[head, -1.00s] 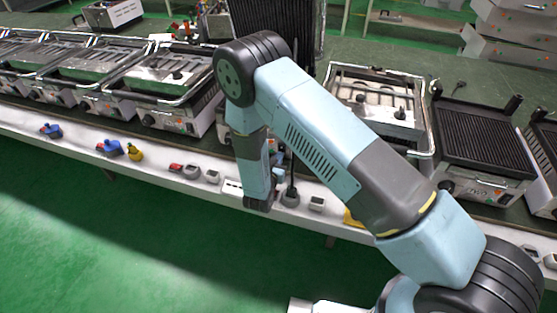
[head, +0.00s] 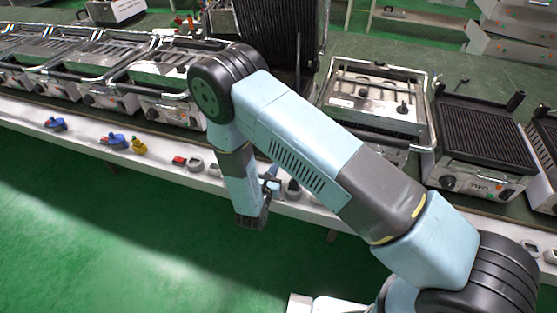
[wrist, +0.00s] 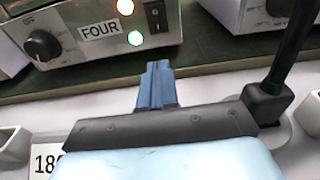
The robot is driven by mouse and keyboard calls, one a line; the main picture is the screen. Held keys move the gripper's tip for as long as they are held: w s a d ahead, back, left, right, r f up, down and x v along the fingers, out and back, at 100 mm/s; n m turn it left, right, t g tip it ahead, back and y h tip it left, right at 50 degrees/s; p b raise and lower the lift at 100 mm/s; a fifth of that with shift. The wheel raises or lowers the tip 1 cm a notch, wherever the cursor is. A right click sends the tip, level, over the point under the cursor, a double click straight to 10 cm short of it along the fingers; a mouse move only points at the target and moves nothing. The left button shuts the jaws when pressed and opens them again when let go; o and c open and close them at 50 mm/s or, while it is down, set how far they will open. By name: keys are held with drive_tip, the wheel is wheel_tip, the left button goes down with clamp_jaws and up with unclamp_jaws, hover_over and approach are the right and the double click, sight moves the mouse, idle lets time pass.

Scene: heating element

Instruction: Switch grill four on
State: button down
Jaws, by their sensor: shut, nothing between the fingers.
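Grill four's front panel (wrist: 95,30) fills the upper left of the wrist view. It bears a FOUR label (wrist: 100,31), a black knob (wrist: 42,45) and a black rocker switch (wrist: 155,16) marked I and O. An orange light (wrist: 125,7) and a green light (wrist: 135,38) beside the switch look bright. I cannot tell which side of the rocker is pressed. My gripper (wrist: 157,68) is shut and empty, its blue fingers pointing at the panel below the switch, apart from it. In the head view my gripper (head: 272,186) is over the table's front edge, and my arm hides part of the grills.
A plug with a thick black cable (wrist: 268,100) stands right of my gripper. Another grill (wrist: 250,15) is at the upper right. A white table edge (head: 165,158) carries several plugs, including blue plugs (head: 113,141) and a yellow one (head: 139,145). Green floor (head: 110,235) is clear in front.

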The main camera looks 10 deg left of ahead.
drive_tip(key=s, duration=0.5)
drive_tip(key=shift+s+a+f, duration=0.2)
drive_tip(key=shift+s+f, duration=0.1)
drive_tip(key=shift+s, duration=0.05)
